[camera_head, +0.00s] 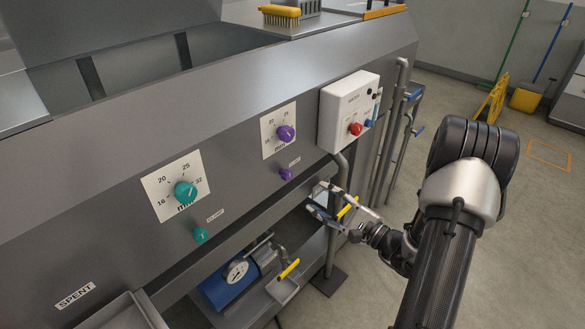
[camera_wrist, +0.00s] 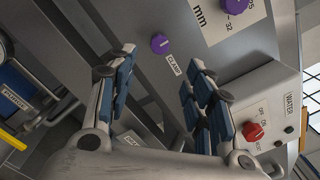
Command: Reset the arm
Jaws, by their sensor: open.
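My gripper (camera_head: 318,203) is in front of the lower right part of the grey machine (camera_head: 250,95), below the white water box. In the wrist view my gripper (camera_wrist: 160,72) has its two blue-padded fingers spread apart, with nothing between them. The purple clamp knob (camera_wrist: 160,43) shows just beyond the gap, apart from the fingers. The same purple clamp knob (camera_head: 286,174) is up and left of my gripper in the head view.
The white water box (camera_head: 346,112) has a red knob (camera_head: 355,129). A teal dial (camera_head: 186,192) and a purple dial (camera_head: 286,133) are on the panel. A blue gauge unit (camera_head: 228,285) sits on the lower shelf. Upright pipes (camera_head: 390,140) stand at the machine's right end. Floor at right is open.

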